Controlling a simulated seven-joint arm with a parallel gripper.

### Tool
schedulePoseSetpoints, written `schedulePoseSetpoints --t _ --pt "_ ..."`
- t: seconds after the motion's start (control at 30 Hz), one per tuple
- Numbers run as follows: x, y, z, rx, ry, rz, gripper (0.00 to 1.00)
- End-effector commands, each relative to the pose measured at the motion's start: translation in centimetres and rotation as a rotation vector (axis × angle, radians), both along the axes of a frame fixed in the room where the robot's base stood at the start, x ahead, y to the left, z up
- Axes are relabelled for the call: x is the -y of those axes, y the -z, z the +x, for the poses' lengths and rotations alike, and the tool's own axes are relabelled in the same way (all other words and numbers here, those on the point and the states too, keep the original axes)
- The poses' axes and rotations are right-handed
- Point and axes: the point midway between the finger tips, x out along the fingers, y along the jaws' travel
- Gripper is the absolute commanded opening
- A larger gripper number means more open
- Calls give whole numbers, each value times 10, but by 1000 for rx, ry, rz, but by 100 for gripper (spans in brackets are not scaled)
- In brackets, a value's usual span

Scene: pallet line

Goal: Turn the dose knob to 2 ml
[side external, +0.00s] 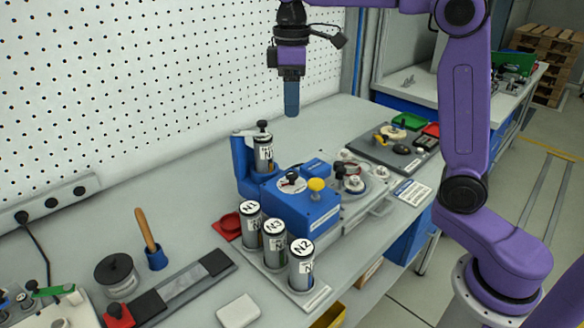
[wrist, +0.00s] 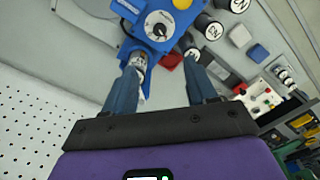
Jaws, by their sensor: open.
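The dose knob (side external: 291,177) is a small dark knob on a white dial, on top of a blue dosing box (side external: 300,212). The wrist view shows the knob (wrist: 159,30) on its round white dial near the top. The dial's marks are too small to read, so I cannot tell its setting. My gripper (side external: 291,112) hangs high above the bench, over the back of the dosing box and clear of the knob. In the wrist view my gripper (wrist: 160,80) has its two blue fingers spread apart with nothing held between them.
A labelled bottle (side external: 264,155) stands in the blue holder behind the dial. A yellow button (side external: 316,185) sits beside the knob. Bottles N1 (side external: 250,224), N3 (side external: 275,243) and N2 (side external: 301,267) stand in front. A red dish (side external: 227,226) lies left. The air around my gripper is free.

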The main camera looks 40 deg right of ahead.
Motion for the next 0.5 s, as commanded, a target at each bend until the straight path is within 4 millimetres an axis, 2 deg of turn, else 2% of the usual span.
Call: schedulePoseSetpoints --t 0.17,0.5 --pt "1 14 0 -3 1 -1 57" --pt "1 75 0 -6 2 -1 57"
